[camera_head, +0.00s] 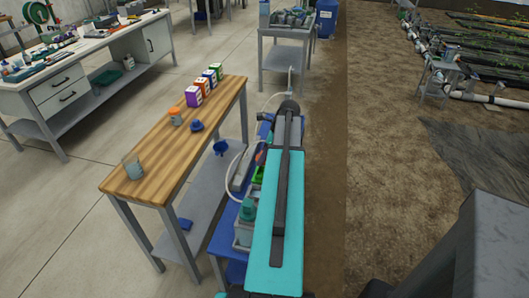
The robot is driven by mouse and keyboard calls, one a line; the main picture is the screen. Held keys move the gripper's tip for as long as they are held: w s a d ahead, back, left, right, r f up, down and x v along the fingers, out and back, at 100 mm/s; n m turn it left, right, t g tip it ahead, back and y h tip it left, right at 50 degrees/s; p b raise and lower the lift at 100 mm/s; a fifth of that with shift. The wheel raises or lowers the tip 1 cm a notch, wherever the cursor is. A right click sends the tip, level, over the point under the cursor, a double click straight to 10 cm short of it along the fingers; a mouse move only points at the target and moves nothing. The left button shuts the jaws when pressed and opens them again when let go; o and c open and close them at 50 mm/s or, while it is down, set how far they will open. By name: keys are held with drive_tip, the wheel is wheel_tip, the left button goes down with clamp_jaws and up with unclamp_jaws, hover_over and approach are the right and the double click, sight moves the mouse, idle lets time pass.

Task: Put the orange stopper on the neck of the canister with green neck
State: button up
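A small orange piece (175,112), which looks like the orange stopper, sits on the wooden bench top with a grey part under it. A bright green part (258,174), possibly the green neck of a canister, shows on the low blue skid beside the bench. The canister body below it is mostly hidden by my teal and grey arm. An orange part (260,158) shows just behind the green one. My arm extends forward over the skid. Its gripper does not show, so I cannot see its fingers or anything in them.
A teal-topped container (248,212) stands nearer on the skid.

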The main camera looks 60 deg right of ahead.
drive_tip(key=shift+f+b, duration=1.55)
drive_tip(key=shift+f, duration=1.7)
drive_tip(key=o, duration=1.1)
drive_tip(key=shift+s+r, duration=0.1)
drive_tip(key=shift+r, duration=0.05)
drive_tip(key=shift+s+r, duration=0.1)
drive_tip(key=shift+r, duration=0.05)
drive_tip(key=b+v, duration=0.1)
drive_tip(key=v, duration=1.2)
